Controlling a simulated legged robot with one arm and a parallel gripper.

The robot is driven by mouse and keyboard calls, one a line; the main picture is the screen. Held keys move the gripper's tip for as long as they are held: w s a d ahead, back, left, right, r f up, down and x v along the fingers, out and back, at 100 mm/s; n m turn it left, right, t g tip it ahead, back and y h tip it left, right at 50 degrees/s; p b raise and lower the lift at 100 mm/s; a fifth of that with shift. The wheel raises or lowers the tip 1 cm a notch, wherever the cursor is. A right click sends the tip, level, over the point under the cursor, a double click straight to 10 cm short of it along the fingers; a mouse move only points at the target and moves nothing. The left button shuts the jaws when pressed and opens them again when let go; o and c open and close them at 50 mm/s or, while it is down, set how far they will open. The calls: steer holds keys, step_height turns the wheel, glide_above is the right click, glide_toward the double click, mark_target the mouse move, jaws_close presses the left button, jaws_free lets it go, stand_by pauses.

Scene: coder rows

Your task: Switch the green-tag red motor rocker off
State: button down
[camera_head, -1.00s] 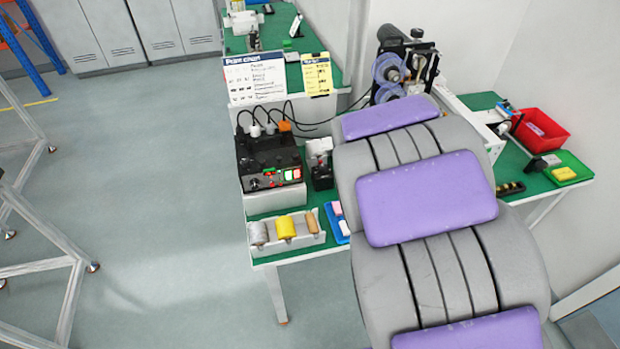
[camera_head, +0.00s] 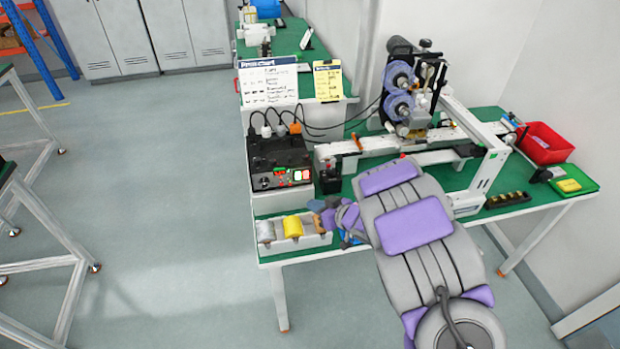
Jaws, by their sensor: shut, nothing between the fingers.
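The black control box (camera_head: 262,158) stands on a white base at the left end of the green-topped bench. Its front panel carries small lit red rockers (camera_head: 302,175) at the right, with a green mark (camera_head: 281,171) just above and left of them. The rockers are too small to tell their on or off position. My gripper (camera_head: 318,206) is small in the view, shut and empty. It is below and right of the panel, apart from it, over the right end of the roll tray. My arm reaches there from the lower right.
The white tray (camera_head: 297,245) holds a grey roll and a yellow roll (camera_head: 293,226). Cables and a sign board (camera_head: 268,85) stand behind the box. A white rail machine (camera_head: 480,180) fills the bench's middle. A red bin (camera_head: 545,146) and green tray (camera_head: 574,183) are at right.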

mark_target(306, 175)
steer(key=shift+s+f, duration=0.1)
steer(key=shift+s, duration=0.1)
steer(key=shift+s+d+y, duration=0.1)
steer(key=shift+d+y, duration=0.2)
steer(key=shift+d, duration=0.5)
steer(key=shift+w+a, duration=0.25)
steer(key=shift+a, duration=0.35)
steer(key=w+a+r+p, duration=0.1)
steer(key=w+p, duration=0.2)
steer(key=w, duration=0.5)
steer(key=shift+a+r, duration=0.25)
steer(key=shift+a, duration=0.15)
steer(key=shift+a, duration=0.25)
steer(key=shift+d, duration=0.15)
steer(key=shift+w+r+p, duration=0.15)
steer(key=shift+w+p, duration=0.1)
steer(key=shift+p, duration=0.75)
